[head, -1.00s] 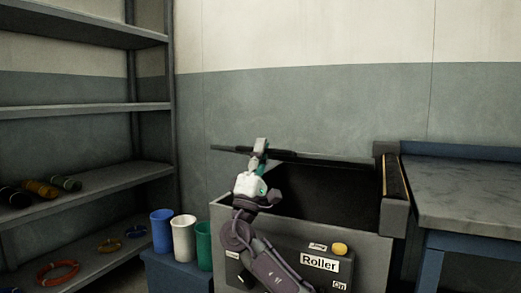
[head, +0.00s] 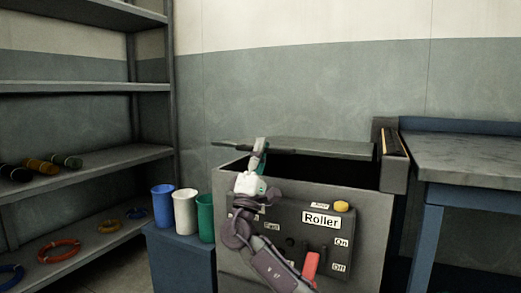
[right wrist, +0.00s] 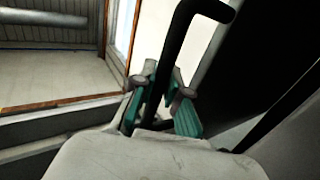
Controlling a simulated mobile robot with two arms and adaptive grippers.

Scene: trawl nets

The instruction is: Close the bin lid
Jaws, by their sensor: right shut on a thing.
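The grey bin (head: 365,215) stands in the middle of the head view, with a dark opening at its top. Its lid (head: 325,148) is a flat grey-green panel, partly lowered, with a dark gap between it and the bin's front rim. A thin dark bar handle (head: 232,146) sticks out to the left of the lid. My right gripper (head: 259,150) is shut on this handle at the lid's left side. In the right wrist view, the teal-padded fingers (right wrist: 160,104) close around the black bent handle (right wrist: 184,40). My left gripper is not in view.
A control panel with a "Roller" label (head: 321,221), yellow button (head: 341,206) and red lever (head: 310,265) is on the bin's front. Blue, white and green cups (head: 184,210) stand at left. A shelf rack (head: 90,160) is far left, a workbench (head: 465,180) right.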

